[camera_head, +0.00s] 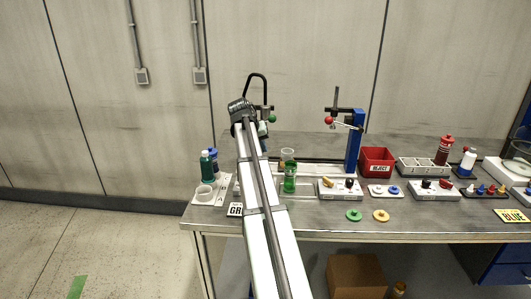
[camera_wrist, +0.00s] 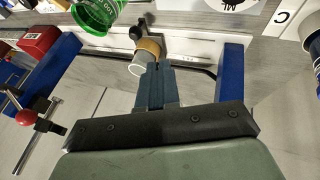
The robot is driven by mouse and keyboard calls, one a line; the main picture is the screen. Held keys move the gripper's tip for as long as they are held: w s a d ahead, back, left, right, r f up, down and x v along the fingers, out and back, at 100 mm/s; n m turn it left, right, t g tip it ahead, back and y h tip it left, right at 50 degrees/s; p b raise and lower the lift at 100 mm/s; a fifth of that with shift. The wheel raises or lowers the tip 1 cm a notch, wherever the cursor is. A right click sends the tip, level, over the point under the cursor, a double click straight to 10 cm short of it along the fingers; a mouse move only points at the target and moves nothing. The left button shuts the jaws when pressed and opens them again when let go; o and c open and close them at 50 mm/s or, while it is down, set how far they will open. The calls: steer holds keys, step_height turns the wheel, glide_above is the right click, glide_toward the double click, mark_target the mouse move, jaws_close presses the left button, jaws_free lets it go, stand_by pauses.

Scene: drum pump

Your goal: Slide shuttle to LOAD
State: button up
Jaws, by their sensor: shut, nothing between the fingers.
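My gripper (camera_wrist: 157,72) is shut with nothing between its fingers, in the wrist view. Its tips are close to a tan cylinder (camera_wrist: 149,47) with a pale end and a black knob (camera_wrist: 137,32); whether they touch I cannot tell. I cannot tell for sure which part is the shuttle, and I read no LOAD label. A clear vessel with green contents (camera_wrist: 97,12) is at the top left; in the head view the green vessel (camera_head: 289,182) stands right of my arm. My arm hides the gripper tips there.
A blue post (camera_head: 355,140) with a red-ball lever (camera_head: 330,120) stands to the right; a green ball (camera_head: 272,118) shows beside my arm. A red bin (camera_head: 377,160), switch boxes and bottles fill the bench's right.

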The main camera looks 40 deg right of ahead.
steer(key=shift+o, duration=0.6)
steer(key=shift+s+d+r, duration=0.15)
steer(key=o, duration=0.6)
steer(key=s+d+m+g, duration=0.1)
steer(key=s+d, duration=0.5)
steer(key=d, duration=0.3)
steer(key=shift+d+r+m, duration=0.2)
steer(key=shift+r+m, duration=0.1)
steer(key=shift+m, duration=0.1)
steer(key=shift+o, duration=1.2)
steer(key=s+d+m+y, duration=0.1)
steer(key=d, duration=0.8)
steer(key=shift+s+d+r+y, duration=0.3)
steer(key=shift+s+r+y, duration=0.05)
steer(key=shift+s+y, duration=0.05)
steer(key=w+a+n+t+y, duration=0.1)
steer(key=w+a+n+y, duration=0.3)
steer(key=a+n+y, duration=0.25)
steer(key=shift+n, duration=0.35)
steer(key=x, duration=0.8)
steer(key=d+x, duration=0.1)
steer(key=x, duration=0.3)
steer(key=shift+w+f, duration=0.1)
steer(key=shift+f, duration=0.4)
steer(key=shift+c, duration=0.2)
steer(key=shift+d, duration=0.1)
jaws_close()
